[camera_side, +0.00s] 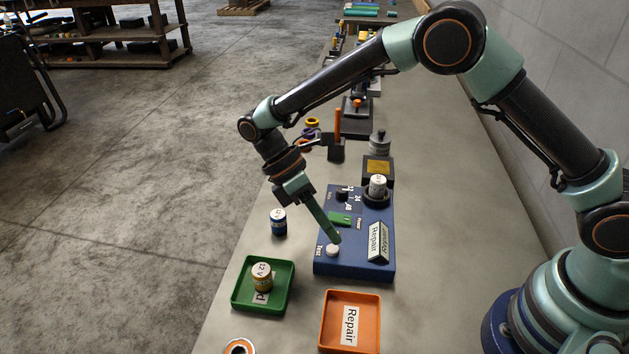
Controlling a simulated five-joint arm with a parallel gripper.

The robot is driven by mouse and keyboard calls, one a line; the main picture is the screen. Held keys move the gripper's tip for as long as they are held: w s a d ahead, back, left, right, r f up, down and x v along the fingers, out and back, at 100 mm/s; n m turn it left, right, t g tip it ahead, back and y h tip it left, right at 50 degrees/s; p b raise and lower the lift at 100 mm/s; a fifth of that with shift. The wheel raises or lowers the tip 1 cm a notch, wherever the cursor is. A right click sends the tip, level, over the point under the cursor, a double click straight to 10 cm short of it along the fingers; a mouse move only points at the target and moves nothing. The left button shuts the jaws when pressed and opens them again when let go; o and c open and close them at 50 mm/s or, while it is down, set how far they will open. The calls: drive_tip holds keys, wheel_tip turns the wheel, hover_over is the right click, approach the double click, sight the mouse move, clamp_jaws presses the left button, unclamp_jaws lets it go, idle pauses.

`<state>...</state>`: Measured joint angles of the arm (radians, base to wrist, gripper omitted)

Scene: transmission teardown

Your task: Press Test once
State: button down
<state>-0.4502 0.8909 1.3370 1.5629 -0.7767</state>
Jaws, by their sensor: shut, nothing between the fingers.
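The blue test box (352,268) stands on the bench. The Test button (333,250) is a round white cap at its front left corner, beside the word "Test". My gripper (334,238) is shut and empty, with its green fingers pointing down at the button. The fingertips are right at or just above the cap; I cannot tell whether they touch it.
An orange tray (369,335) labelled "Repair" looks empty. Tools and parts line the bench behind the box. Bare bench lies to its right.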

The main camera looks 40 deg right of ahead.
sight(329, 246)
drive_tip(key=shift+r, duration=2.15)
drive_tip(key=s+d+r+m+t+y, duration=0.1)
drive_tip(key=s+d+r+m+t, duration=0.1)
drive_tip(key=d+r+m+t, duration=0.4)
drive_tip(key=s+d+r+m+t+y, duration=0.2)
drive_tip(key=d+r+m+t, duration=0.4)
drive_tip(key=d, duration=0.4)
drive_tip(key=shift+s+d+r+m, duration=0.25)
drive_tip(key=shift+s+r+m, duration=0.55)
drive_tip(key=shift+m, duration=0.2)
